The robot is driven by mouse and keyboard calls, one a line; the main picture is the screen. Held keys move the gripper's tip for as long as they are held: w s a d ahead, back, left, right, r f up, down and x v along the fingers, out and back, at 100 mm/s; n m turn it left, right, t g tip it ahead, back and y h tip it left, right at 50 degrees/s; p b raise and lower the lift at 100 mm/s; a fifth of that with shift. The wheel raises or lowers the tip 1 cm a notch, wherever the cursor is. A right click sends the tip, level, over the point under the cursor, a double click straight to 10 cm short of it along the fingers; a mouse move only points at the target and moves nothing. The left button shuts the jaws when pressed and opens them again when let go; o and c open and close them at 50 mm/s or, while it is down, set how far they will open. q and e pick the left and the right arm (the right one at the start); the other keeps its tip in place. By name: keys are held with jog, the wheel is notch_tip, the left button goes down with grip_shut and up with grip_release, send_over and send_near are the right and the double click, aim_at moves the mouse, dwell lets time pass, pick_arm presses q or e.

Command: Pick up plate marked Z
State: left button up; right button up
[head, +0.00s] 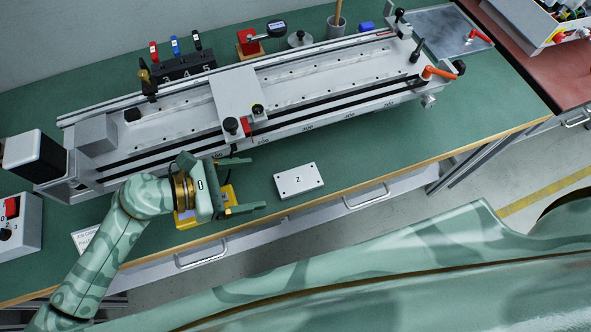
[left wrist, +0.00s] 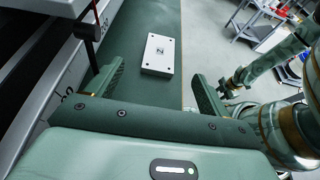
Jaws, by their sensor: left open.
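The plate marked Z (head: 299,180) is a small light-grey rectangular block with corner holes. It lies flat on the green bench top, near the front edge and in front of the gantry rail. It also shows in the left wrist view (left wrist: 158,53), ahead of the fingers. My left gripper (head: 246,185) is open and empty, to the left of the plate, with its fingers pointing toward it and a gap between. In the left wrist view the two fingers (left wrist: 158,90) are spread wide, with the plate beyond them.
The long gantry rail (head: 330,91) with its carriage (head: 240,98) stands behind the plate. A yellow object (head: 186,219) lies under my left wrist. A control box (head: 18,225) is at the far left. The bench right of the plate is clear.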

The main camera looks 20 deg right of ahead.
pick_arm(q)
jog(key=b, duration=0.1)
send_near(308, 176)
jog(key=x, duration=0.2)
jog(key=shift+w+d+f, duration=0.15)
jog(key=shift+d, duration=0.35)
jog(key=b+x, duration=0.1)
jog(key=x, duration=0.4)
jog(key=shift+d+f+b, duration=0.15)
jog(key=shift+b, duration=0.2)
jog(key=c, duration=1.2)
